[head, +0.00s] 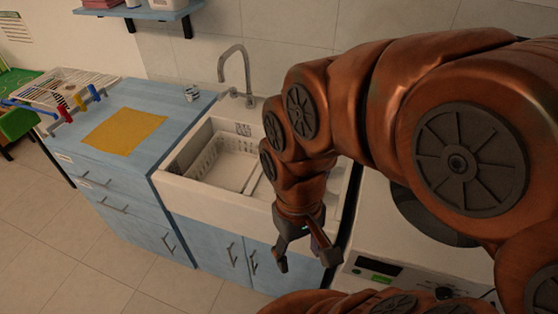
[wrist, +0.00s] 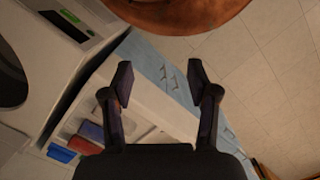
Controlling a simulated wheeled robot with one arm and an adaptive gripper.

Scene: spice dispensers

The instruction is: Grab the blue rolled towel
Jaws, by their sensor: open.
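My gripper (head: 306,254) is open and empty, pointing down in front of the sink cabinet in the head view. Its two fingers stand wide apart in the wrist view (wrist: 160,88). A small bright blue item (wrist: 62,153), which looks like the blue rolled towel, lies at the lower left of the wrist view. I cannot make out the blue towel in the head view, where my arm covers part of the sink area.
A white sink (head: 190,178) with a tap (head: 237,75) sits in the blue cabinet (head: 125,225). A white appliance (head: 400,262) stands to the right. A yellow cloth (head: 124,130) lies on the left counter, near a wire rack (head: 70,88). The tiled floor (head: 60,260) in front is clear.

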